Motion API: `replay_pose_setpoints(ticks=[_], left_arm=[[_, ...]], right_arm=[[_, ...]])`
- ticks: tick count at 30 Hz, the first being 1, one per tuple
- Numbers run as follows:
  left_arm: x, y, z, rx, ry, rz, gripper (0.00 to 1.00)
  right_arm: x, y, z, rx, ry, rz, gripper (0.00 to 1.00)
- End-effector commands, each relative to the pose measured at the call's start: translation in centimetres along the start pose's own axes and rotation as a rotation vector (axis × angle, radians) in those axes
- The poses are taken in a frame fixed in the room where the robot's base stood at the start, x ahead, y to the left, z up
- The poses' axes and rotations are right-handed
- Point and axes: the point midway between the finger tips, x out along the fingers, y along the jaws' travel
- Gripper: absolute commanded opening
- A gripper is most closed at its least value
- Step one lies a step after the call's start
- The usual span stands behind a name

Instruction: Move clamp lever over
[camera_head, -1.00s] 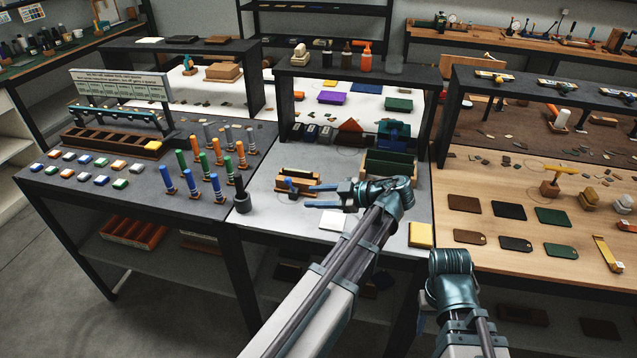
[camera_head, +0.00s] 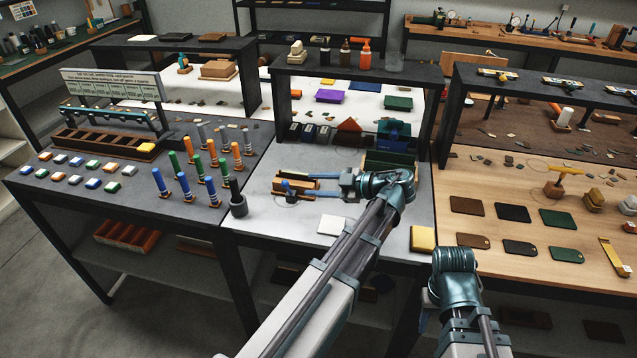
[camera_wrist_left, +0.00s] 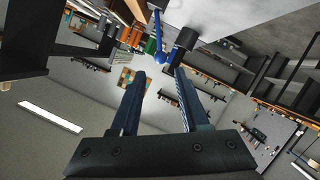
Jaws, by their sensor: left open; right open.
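A small brown clamp fixture (camera_head: 287,198) sits on the grey middle table, with a blue clamp lever (camera_head: 286,188) on it. In the left wrist view the blue lever (camera_wrist_left: 157,45) has a rounded end and stands beyond the fingertips. My left gripper (camera_head: 313,184) reaches in from the right, low over the table, with its fingers apart and pointing at the lever. The wrist view shows the gap between the fingers (camera_wrist_left: 157,75) empty. In the head view the fingers partly cover the fixture. My right arm is at the lower right; its fingers do not show.
A white pad (camera_head: 332,225) and a yellow pad (camera_head: 422,240) lie near the front edge. A dark green box (camera_head: 388,162) stands behind my left wrist.

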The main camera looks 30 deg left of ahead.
Motion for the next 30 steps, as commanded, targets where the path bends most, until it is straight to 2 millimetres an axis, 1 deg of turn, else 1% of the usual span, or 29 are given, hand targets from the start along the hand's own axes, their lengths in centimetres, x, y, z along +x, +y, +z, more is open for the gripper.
replay_pose_setpoints(ticks=[5, 15, 21, 28, 29, 30], left_arm=[[0.7, -0.1, 0.0, 0.000, 0.001, -0.001, 0.45], [4.9, -0.2, 0.1, 0.000, 0.001, -0.002, 0.45], [6.9, -0.1, 0.1, 0.001, 0.000, -0.001, 0.45], [7.9, -0.1, 0.0, 0.001, 0.000, 0.000, 0.45], [7.9, 0.0, 0.0, 0.002, 0.000, 0.000, 0.43], [7.9, 0.0, 0.0, 0.002, 0.000, 0.000, 0.36]], right_arm=[[0.3, 0.0, 0.0, 0.000, 0.000, 0.000, 0.50], [1.6, -0.2, -0.1, 0.000, 0.000, 0.000, 0.50], [2.1, -0.2, -0.1, 0.000, 0.000, 0.000, 0.50], [2.4, -0.2, -0.1, 0.000, 0.000, 0.000, 0.50], [2.3, -0.2, -0.1, 0.000, 0.000, 0.000, 0.50], [2.3, -0.2, -0.1, 0.000, 0.000, 0.000, 0.50]])
